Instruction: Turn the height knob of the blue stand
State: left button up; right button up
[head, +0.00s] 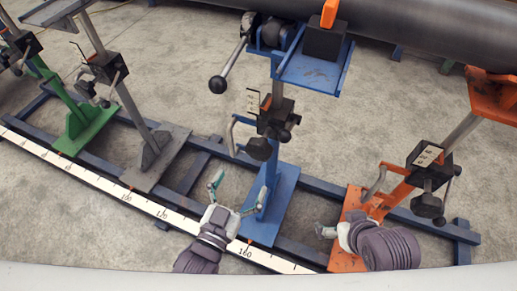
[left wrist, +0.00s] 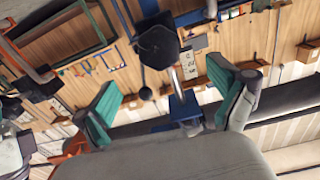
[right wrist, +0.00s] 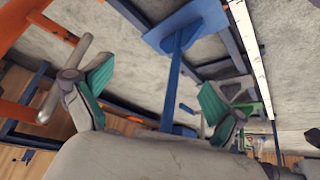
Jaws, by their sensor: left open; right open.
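The blue stand (head: 268,190) rises from a blue base plate in the middle of the head view. Its black height knob (head: 258,149) sits low on the dark clamp block beside the post. In the left wrist view a dark many-sided knob (left wrist: 158,46) shows above and between the fingers, apart from them. My left gripper (head: 238,190) is open and empty, below the knob in the head view. My right gripper (head: 332,232) is open by the orange stand's base; its spread fingers (right wrist: 150,92) show in the right wrist view with nothing held between them.
The orange stand (head: 362,205) stands at the right, with a grey handle (head: 373,182) near my right gripper. Grey (head: 158,160) and green (head: 85,127) stands are at the left. A large dark pipe (head: 420,35) crosses the top. A scale rail (head: 150,205) runs along the front.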

aim_at(257, 154)
pick_arm(q)
jog(key=b+x, duration=0.1)
jog(key=x, duration=0.8)
jog(key=shift+w+d+f+b, duration=0.1)
jog(key=shift+w+b, duration=0.15)
jog(key=shift+b, duration=0.05)
jog(key=shift+w+d, duration=0.15)
jog(key=shift+w, duration=0.2)
pick_arm(e)
jog(key=w+a+r+t+y, duration=0.1)
jog(key=w+a+r+t, duration=0.1)
jog(key=w+r+t, duration=0.3)
jog(key=shift+w+a, duration=0.3)
jog(key=shift+w, duration=0.9)
